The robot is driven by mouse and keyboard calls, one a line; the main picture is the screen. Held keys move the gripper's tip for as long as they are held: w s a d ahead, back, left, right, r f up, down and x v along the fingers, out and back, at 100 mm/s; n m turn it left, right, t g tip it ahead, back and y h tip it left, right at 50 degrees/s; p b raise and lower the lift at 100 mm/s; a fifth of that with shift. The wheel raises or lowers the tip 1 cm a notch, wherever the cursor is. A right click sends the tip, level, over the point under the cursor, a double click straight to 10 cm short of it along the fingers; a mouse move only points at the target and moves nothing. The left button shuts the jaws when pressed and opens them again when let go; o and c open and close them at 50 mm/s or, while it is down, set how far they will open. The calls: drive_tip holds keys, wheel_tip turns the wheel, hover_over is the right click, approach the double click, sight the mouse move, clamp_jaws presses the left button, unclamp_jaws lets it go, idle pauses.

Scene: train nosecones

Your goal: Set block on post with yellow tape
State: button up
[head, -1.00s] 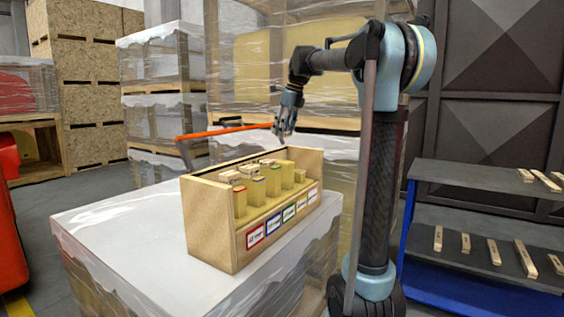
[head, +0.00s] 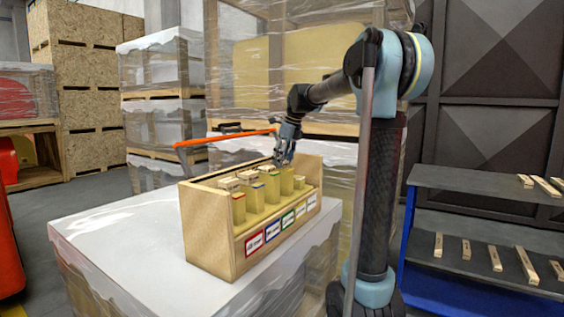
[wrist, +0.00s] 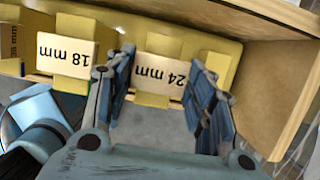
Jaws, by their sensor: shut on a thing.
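My gripper (head: 284,160) is down at the far part of a wooden box (head: 208,228) with a row of yellowish posts (head: 239,208). In the wrist view its two fingers (wrist: 160,95) are shut on a pale block marked "24 mm" (wrist: 158,72), whose print is upside down. The block is against or just over a yellow post; I cannot tell whether it rests there. A block marked "18 mm" (wrist: 67,53) sits on the neighbouring post to the left. Red and blue bands show on posts in the head view; a yellow tape band cannot be made out.
The box stands on a wrapped pallet (head: 110,225) and has coloured-edged labels (head: 254,243) in front. An orange bar (head: 225,137) runs behind it. A shelf (head: 470,260) with several wooden strips is at right.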

drive_tip(key=o, duration=0.8)
drive_tip(key=shift+o, duration=0.2)
drive_tip(key=v, duration=1.2)
drive_tip(key=s+d+f+n+h, duration=0.1)
drive_tip(key=s+d+f+n, duration=0.3)
drive_tip(key=s+f+n, duration=0.4)
drive_tip(key=s+d+f+n+h, duration=0.1)
drive_tip(key=s+d+f+n, duration=0.4)
drive_tip(key=s+f, duration=1.1)
drive_tip(key=s+d+f+n, duration=0.4)
drive_tip(key=s+f+n, duration=0.7)
drive_tip(key=f, duration=0.3)
drive_tip(key=shift+s+d+f+n+h, duration=0.25)
drive_tip(key=shift+s+n+h, duration=0.15)
drive_tip(key=shift+s, duration=0.2)
